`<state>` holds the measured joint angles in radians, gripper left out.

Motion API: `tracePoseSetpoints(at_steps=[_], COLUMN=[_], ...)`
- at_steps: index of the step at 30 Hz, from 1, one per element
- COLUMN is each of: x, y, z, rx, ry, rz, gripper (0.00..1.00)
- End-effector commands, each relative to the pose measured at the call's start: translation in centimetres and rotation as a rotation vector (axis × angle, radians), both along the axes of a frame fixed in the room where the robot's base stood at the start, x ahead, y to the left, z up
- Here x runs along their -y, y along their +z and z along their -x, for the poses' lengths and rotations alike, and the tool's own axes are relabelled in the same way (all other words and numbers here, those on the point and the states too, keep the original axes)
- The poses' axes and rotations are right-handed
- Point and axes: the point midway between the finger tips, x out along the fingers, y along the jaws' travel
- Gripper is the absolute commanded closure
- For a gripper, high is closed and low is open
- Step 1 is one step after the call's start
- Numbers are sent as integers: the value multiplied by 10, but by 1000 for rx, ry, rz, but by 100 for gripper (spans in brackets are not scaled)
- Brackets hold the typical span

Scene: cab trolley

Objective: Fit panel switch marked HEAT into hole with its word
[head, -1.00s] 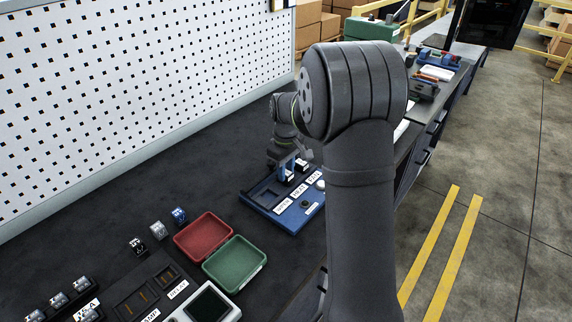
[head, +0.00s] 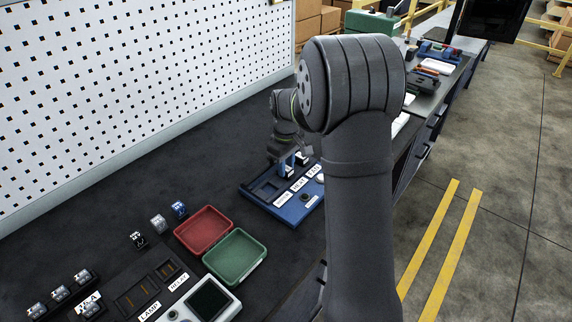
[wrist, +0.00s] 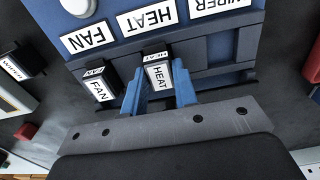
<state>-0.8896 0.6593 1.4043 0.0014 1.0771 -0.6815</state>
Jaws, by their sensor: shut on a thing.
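In the wrist view my gripper (wrist: 158,90) is shut on the HEAT switch (wrist: 158,74), a dark block with a white HEAT label, between its two blue fingers. The switch is at the blue panel (wrist: 215,18), in line with the HEAT label (wrist: 147,18). I cannot tell whether it is seated, as the hole is hidden. The FAN switch (wrist: 99,86) stands beside it, by the FAN label (wrist: 88,38). An empty recess (wrist: 212,50) lies by the WIPER label (wrist: 222,5). In the head view my gripper (head: 287,166) is low over the panel (head: 252,190).
A red tray (head: 204,229) and a green tray (head: 236,256) lie left of the panel. Several loose switches (head: 158,222) and another panel (head: 115,285) with word labels are further left. A white pegboard (head: 130,90) stands behind. Dark bench between pegboard and panel is clear.

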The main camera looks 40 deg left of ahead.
Motion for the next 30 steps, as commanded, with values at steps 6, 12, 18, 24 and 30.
tracePoseSetpoints(at_steps=[6, 12, 18, 24, 30], x=[0, 0, 0, 0, 0], y=[-1, -1, -1, -1, 8], z=[0, 0, 0, 0, 0], rx=[0, 0, 0, 0, 2], ry=[0, 0, 0, 0, 0], rz=[0, 0, 0, 0, -2], gripper=[96, 96, 48, 48, 48])
